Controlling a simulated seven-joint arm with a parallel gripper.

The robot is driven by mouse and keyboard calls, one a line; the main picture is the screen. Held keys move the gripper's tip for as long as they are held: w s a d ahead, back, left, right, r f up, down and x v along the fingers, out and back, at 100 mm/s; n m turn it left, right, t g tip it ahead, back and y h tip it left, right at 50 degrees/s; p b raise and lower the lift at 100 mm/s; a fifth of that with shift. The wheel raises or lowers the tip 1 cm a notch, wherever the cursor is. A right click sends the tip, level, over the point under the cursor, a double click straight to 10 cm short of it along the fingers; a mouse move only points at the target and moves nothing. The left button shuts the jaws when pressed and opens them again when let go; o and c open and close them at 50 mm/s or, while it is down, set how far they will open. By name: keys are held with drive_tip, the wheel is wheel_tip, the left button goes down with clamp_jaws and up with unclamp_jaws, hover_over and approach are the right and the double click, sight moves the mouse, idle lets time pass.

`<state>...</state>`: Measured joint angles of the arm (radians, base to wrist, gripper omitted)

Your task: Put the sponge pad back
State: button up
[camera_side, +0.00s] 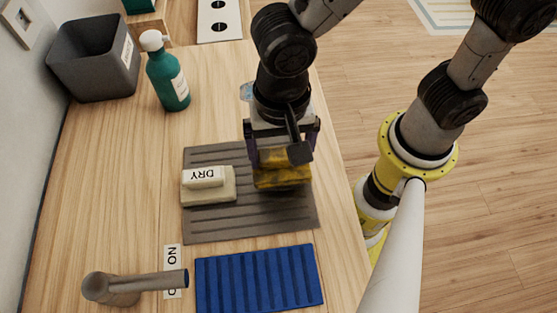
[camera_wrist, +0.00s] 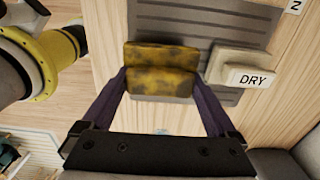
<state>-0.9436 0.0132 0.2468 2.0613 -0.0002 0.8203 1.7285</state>
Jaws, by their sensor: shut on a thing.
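The sponge pad (camera_side: 283,178) is yellow with dark stains. My gripper (camera_side: 282,160) points down over the right part of the grey ribbed mat (camera_side: 230,226) and is shut on the sponge pad. In the wrist view the sponge pad (camera_wrist: 160,58) sits between both purple fingers, over the grey mat (camera_wrist: 205,18). I cannot tell whether its underside touches the mat. A cream block (camera_side: 208,192) marked DRY stands on the mat's left part, beside the sponge pad; it also shows in the wrist view (camera_wrist: 247,62).
A blue ribbed mat (camera_side: 258,280) lies in front of the grey one. A metal tap (camera_side: 130,287) and a label (camera_side: 172,258) are at front left. The counter's right edge is close to the mats.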

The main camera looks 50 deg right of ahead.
sight(279, 166)
drive_tip(key=shift+w+a+f, duration=0.1)
drive_tip(key=shift+a+f, duration=0.05)
drive_tip(key=shift+f, duration=1.65)
drive_tip(key=shift+f, duration=0.1)
drive_tip(key=o, duration=0.9)
drive_tip(key=shift+o, duration=0.2)
